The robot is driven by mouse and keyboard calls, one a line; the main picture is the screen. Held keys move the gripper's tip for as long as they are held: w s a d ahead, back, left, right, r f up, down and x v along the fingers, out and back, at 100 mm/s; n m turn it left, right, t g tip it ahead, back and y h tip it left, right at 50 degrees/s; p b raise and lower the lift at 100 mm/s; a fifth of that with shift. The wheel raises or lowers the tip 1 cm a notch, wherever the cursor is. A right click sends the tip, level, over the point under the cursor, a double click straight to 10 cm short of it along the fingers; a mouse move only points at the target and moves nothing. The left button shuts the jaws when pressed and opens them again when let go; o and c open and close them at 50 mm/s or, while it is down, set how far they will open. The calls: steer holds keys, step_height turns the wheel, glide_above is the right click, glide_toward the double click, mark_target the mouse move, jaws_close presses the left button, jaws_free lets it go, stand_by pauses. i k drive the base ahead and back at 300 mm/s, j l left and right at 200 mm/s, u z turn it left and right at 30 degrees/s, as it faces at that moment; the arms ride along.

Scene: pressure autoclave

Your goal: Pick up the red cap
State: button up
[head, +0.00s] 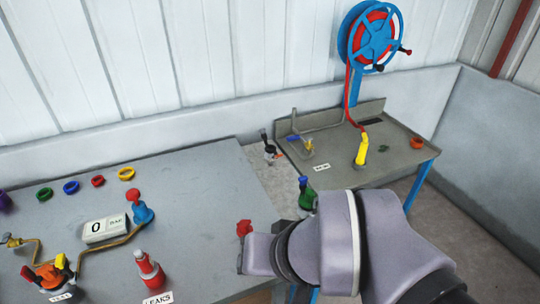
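A small red knobbed piece (244,228), which may be the red cap, shows at the right edge of the grey table, directly above the end of my arm in the head view. I cannot tell whether it rests on the table or touches my gripper. My arm reaches in from the lower right, and its rounded grey-purple wrist hides my gripper's fingers. Other red pieces are a red knob (133,195) on a blue fitting, a red bottle-shaped piece (149,269) by a label, and a red ring (97,181).
The grey table (190,215) also holds a "0 bar" display (105,229), an orange valve assembly (49,276) and several coloured rings. A green bottle (306,195) stands behind my arm.

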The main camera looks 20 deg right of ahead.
mark_target(244, 227)
steer(key=j+z, duration=0.15)
steer(key=j, duration=0.25)
steer(key=k+j+z, duration=0.15)
steer(key=j, duration=0.25)
steer(key=j+z, duration=0.15)
steer(key=j, duration=0.25)
steer(key=k+j+z, duration=0.15)
steer(key=j, duration=0.25)
steer(key=k+j+z, duration=0.15)
steer(key=j, duration=0.25)
steer(key=i+l+u, duration=0.1)
steer(key=i+l, duration=0.25)
steer(key=i, duration=0.2)
